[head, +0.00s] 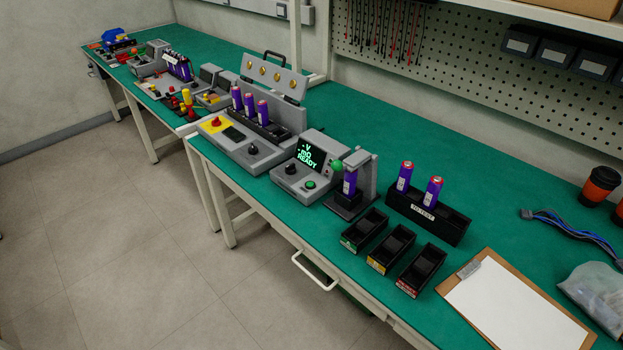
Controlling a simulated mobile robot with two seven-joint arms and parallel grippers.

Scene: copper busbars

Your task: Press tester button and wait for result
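The tester (298,169) is a grey box on the green bench, near the middle of the head view. Its dark screen (311,154) shows green text that reads "V", "mΩ" and "READY". Its front panel has a black knob (290,169) and a green button (310,184). A green ball-shaped part (337,165) is at its right side. Beside it a purple cell (350,182) stands upright in a grey fixture (368,178). Neither of my grippers is in the head view.
A black "TO TEST" rack (428,215) holds two purple cells. Three small black bins (391,249) stand in front of it. A clipboard (513,305) lies at the right. A larger grey device (252,140) with several cells stands left of the tester. Bare green bench lies behind the tester.

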